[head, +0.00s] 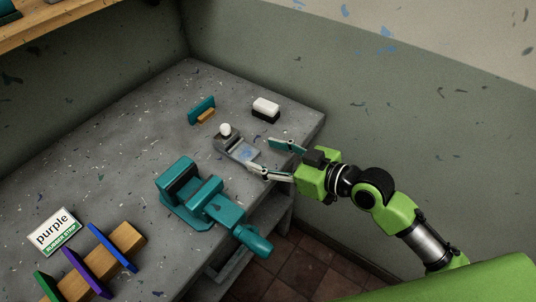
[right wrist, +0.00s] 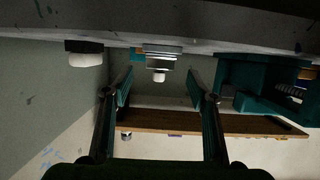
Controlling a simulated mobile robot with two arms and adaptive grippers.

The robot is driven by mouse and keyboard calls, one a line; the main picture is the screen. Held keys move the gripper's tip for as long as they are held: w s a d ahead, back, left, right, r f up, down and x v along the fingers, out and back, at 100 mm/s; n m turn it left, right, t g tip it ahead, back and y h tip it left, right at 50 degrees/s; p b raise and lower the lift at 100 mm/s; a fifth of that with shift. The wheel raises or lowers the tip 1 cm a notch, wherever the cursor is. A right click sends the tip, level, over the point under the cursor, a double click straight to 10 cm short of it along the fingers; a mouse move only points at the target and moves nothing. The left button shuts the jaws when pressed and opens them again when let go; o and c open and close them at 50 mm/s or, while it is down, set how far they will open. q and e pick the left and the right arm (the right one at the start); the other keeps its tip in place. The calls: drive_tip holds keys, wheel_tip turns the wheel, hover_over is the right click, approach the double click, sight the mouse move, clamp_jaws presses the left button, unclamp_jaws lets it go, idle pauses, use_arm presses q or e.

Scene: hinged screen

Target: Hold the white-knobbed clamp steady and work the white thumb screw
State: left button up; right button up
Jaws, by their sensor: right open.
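The clamp (head: 238,148) is a small grey metal piece on the grey workbench, with a round white knob (head: 225,130) at its far left end. This knob is the only white screw head I can make out on it. My right gripper (head: 261,155) is open and empty at the clamp's near right side, fingers pointing toward it. In the right wrist view the picture is upside down; the clamp (right wrist: 162,52) and its white knob (right wrist: 158,76) show beyond and between the open fingers (right wrist: 160,86). My left gripper is out of view.
A teal vise (head: 205,200) stands close on the near side of the clamp. A black-and-white block (head: 265,108) and a teal-and-wood piece (head: 202,109) stand behind it. A "purple" sign (head: 54,231) and a wooden rack (head: 128,238) with coloured plates are at lower left.

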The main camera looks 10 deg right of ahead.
sight(237, 148)
drive_tip(key=shift+a+f, duration=0.2)
drive_tip(key=shift+f, duration=0.05)
drive_tip(key=x, duration=0.7)
drive_tip(key=shift+w+a+f, duration=0.1)
drive_tip(key=shift+w+a, duration=0.05)
drive_tip(key=shift+w, duration=0.05)
drive_tip(key=c, duration=1.3)
drive_tip(key=shift+f, duration=0.15)
drive_tip(key=o, duration=1.5)
drive_tip(key=shift+c, duration=0.2)
drive_tip(key=c, duration=1.5)
